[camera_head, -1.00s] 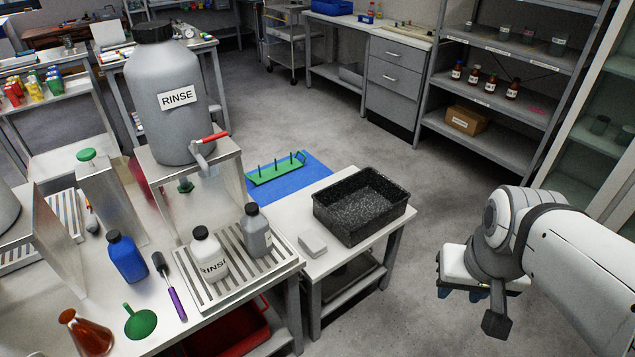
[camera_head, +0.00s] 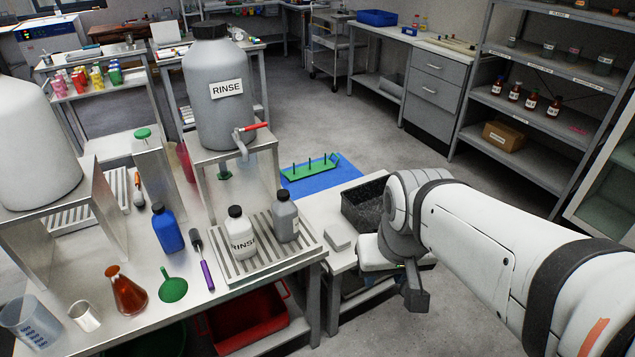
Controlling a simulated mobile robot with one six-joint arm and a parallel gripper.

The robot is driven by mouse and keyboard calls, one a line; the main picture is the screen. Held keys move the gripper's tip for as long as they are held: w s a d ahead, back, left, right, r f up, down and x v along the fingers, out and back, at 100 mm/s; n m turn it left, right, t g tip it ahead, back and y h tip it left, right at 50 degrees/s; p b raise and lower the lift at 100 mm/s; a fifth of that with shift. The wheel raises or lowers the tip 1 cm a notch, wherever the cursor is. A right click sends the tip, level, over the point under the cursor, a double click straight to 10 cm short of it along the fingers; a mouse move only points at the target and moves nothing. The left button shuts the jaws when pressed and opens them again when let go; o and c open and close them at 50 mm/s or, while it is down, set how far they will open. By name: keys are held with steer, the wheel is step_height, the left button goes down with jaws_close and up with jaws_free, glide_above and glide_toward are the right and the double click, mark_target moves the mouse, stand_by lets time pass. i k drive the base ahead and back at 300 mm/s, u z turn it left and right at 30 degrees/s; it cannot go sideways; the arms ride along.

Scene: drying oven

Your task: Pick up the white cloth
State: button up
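The white cloth looks like a small, pale grey-white folded pad (camera_head: 338,242). It lies flat on the side table, left of the black speckled tray (camera_head: 362,205). My gripper (camera_head: 376,262) is just right of the cloth in the picture, and a gap shows between them.
Left of the cloth is a slatted drain tray (camera_head: 262,268) with a white rinse bottle (camera_head: 240,235) and a grey bottle (camera_head: 286,218). A large rinse carboy (camera_head: 218,105) stands behind. A green rack (camera_head: 308,168) sits on a blue mat (camera_head: 345,172).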

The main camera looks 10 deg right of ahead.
mark_target(337, 238)
steer(key=z, duration=0.05)
steer(key=i, duration=1)
steer(key=u, duration=0.05)
